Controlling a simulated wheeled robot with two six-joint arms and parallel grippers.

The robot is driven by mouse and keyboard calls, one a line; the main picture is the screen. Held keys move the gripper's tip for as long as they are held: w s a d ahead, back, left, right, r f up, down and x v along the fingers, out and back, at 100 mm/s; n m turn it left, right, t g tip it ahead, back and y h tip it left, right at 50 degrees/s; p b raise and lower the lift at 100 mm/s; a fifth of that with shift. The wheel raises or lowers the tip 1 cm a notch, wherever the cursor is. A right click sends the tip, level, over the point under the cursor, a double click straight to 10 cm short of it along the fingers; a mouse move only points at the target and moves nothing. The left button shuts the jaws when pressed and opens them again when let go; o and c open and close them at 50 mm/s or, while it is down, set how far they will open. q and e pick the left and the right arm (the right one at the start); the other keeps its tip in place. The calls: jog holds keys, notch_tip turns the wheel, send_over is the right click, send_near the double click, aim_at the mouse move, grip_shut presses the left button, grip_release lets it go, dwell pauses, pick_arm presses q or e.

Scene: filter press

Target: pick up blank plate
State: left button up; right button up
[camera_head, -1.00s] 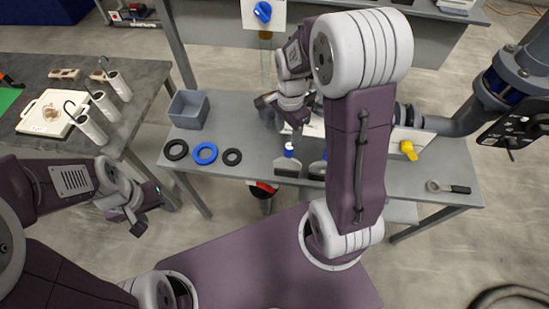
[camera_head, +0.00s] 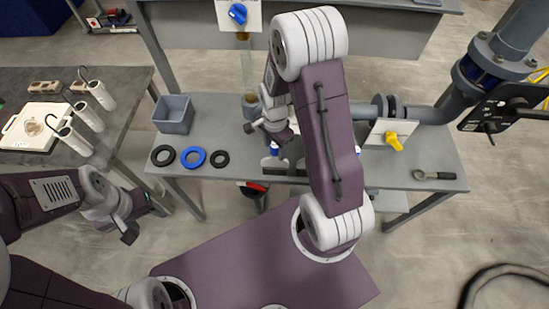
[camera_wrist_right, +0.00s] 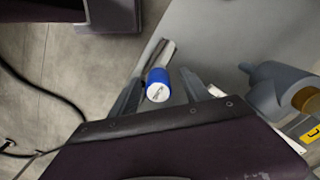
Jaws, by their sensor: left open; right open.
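A blue-handled piece with a flat metal plate (camera_head: 270,162) stands near the front edge of the grey bench, partly hidden by my right gripper. I cannot tell for sure that it is the blank plate. In the right wrist view its blue handle with a white end (camera_wrist_right: 158,84) shows between the two fingers, without clear contact. My right gripper (camera_head: 276,138) is open over this handle. A second similar piece beside it is mostly hidden behind my right arm. My left gripper (camera_head: 129,227) is open and empty, left of the bench and away from it.
The bench holds a grey bin (camera_head: 173,113), two black rings, a blue ring (camera_head: 193,157) and a wrench (camera_head: 434,175). A grey pipe with a yellow-handled valve (camera_head: 394,142) crosses the right side. A dark table (camera_head: 128,92) with white cylinders stands left.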

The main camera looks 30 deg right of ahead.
jog(key=shift+s, duration=0.1)
grip_shut()
jog(key=shift+r, duration=0.1)
dwell(1.1)
